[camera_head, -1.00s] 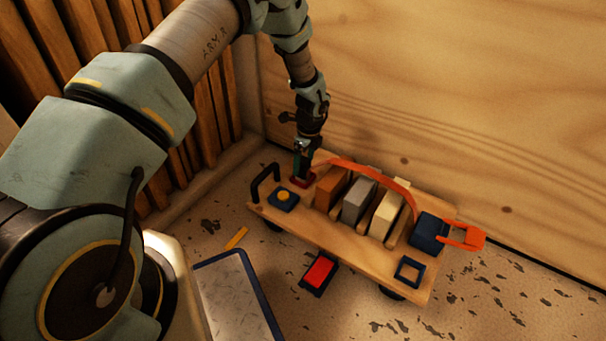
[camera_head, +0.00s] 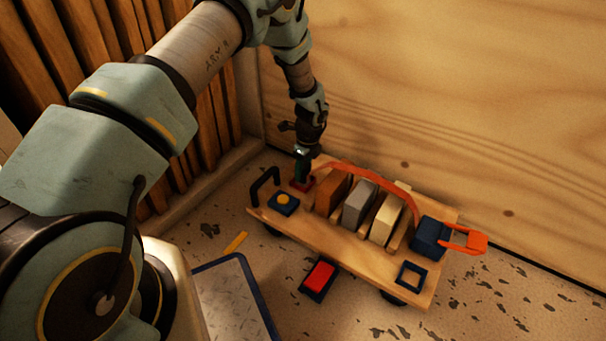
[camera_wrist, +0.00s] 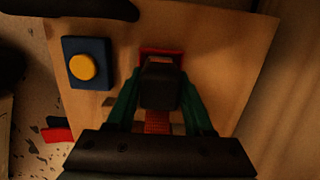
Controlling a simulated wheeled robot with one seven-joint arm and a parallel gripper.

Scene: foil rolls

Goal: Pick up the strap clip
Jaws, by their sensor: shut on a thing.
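The strap clip (camera_wrist: 160,82) appears as a dark block at the end of the red-orange strap (camera_head: 372,178). In the wrist view it sits between the green fingers of my gripper (camera_wrist: 160,98), which is shut on it. A red base (camera_wrist: 162,52) shows just behind the clip. In the head view my gripper (camera_head: 302,176) points down at the red base (camera_head: 303,185) at the left end of the wooden cart (camera_head: 335,236). The fingers hide the clip there, and I cannot tell whether it is clear of the base.
The strap arches over brown, grey and cream blocks (camera_head: 360,202) to a dark blue buckle (camera_head: 428,234) with an orange lever (camera_head: 470,240). A blue block with a yellow button (camera_head: 283,202) and a black handle (camera_head: 263,184) stand close left. A wooden wall (camera_head: 450,110) rises behind.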

